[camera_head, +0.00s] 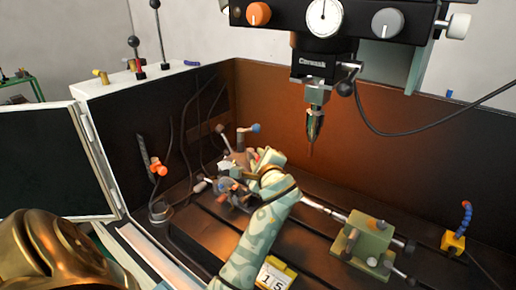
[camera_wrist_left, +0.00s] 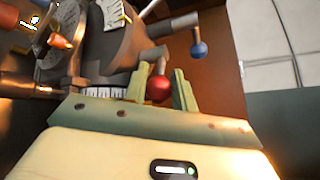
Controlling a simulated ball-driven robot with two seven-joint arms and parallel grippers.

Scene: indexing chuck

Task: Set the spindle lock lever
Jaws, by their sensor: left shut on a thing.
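The indexing chuck (camera_head: 232,190) sits on the dark slotted table, partly hidden by my left arm. In the left wrist view its grey body (camera_wrist_left: 110,45) carries white graduated scales. A red ball knob (camera_wrist_left: 159,89) on a short grey lever is between the two green fingers of my left gripper (camera_wrist_left: 162,70), which is shut on it. A second lever with a blue ball knob (camera_wrist_left: 198,49) stands to the right, clear of the fingers; it also shows in the head view (camera_head: 255,128). No label tells which is the spindle lock lever. My right gripper is out of view.
The drill head (camera_head: 313,75) with its pointed bit hangs above and right of the chuck. A green tailstock block (camera_head: 362,243) stands at right. A yellow number block (camera_head: 275,274) lies in front. Hoses and the orange-knobbed stand (camera_head: 158,169) are at left.

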